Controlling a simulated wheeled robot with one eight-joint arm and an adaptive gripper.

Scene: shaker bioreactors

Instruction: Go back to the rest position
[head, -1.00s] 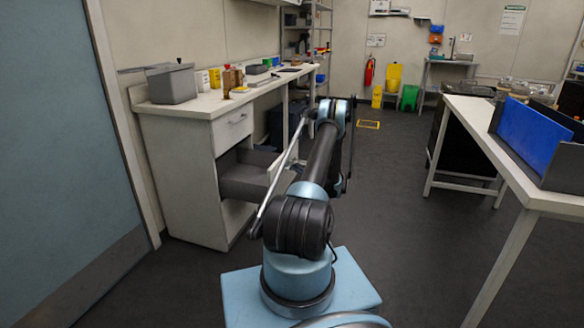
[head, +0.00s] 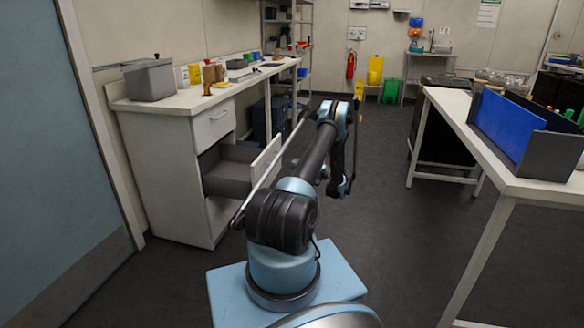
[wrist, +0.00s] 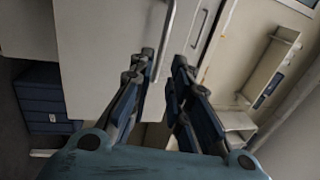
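My gripper (wrist: 164,62) shows in the wrist view with its two dark fingers apart and nothing between them. Beyond the fingertips is a white cabinet face with a grey bar handle (wrist: 166,30); I cannot tell whether they touch. In the head view my arm rises from its light blue base and bends at the elbow, with its far links hanging down to the right of the open drawer (head: 266,160). The gripper itself cannot be made out there.
The drawer juts from the white cabinet (head: 165,180) on the left. A grey box (head: 149,80) stands on its counter. A white table (head: 540,190) with a blue bin (head: 507,122) is on the right. The dark floor (head: 400,235) between is clear.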

